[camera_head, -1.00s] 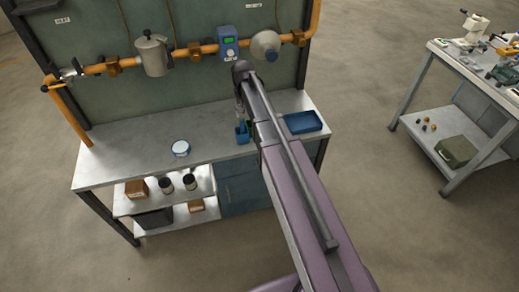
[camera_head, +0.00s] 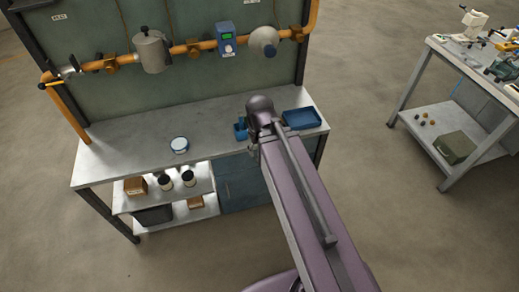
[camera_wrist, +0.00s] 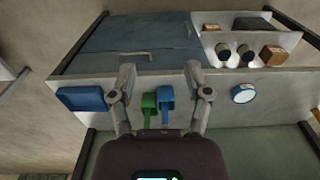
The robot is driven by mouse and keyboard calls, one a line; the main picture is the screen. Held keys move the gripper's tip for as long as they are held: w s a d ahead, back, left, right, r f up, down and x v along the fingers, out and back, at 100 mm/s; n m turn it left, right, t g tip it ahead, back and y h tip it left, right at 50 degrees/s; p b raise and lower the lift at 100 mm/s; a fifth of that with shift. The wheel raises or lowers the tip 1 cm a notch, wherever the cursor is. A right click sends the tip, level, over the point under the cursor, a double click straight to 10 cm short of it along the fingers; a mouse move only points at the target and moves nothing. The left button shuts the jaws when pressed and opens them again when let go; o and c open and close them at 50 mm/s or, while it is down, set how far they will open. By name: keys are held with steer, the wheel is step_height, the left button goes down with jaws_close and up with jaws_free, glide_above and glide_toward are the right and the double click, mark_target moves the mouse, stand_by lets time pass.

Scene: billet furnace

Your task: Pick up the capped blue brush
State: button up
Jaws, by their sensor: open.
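Between my fingers in the wrist view is a small blue object (camera_wrist: 166,98) with a wide end and a narrow stem, which looks like the blue brush. I cannot make out a cap. My gripper (camera_wrist: 160,72) is open, with one finger on each side of the pair and nothing held. In the head view my arm mostly hides the gripper.
A blue tray (camera_head: 302,119) lies right of the arm on the workbench (camera_head: 130,145). A round tin (camera_head: 180,145) sits left on clear benchtop. A second table (camera_head: 455,60) stands right.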

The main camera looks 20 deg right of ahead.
steer(key=shift+o, duration=0.5)
steer(key=shift+w, duration=0.1)
steer(key=r+m+p, duration=0.1)
steer(key=m+p, duration=0.1)
steer(key=m, duration=0.3)
glide_above(241, 113)
steer(key=shift+a+r, duration=0.2)
steer(key=shift+a, duration=0.1)
steer(key=shift+f+b, duration=0.1)
steer(key=shift+b, duration=0.25)
step_height(241, 113, down, 8)
steer(key=b, duration=0.8)
steer(key=shift+f, duration=0.2)
steer(key=shift+f+b, duration=0.1)
steer(key=shift+b, duration=0.25)
steer(key=shift+d+f+b, duration=0.15)
steer(key=shift+f+b, duration=1.1)
steer(key=shift+d+f+b, duration=0.1)
steer(key=shift+f+b, duration=1.15)
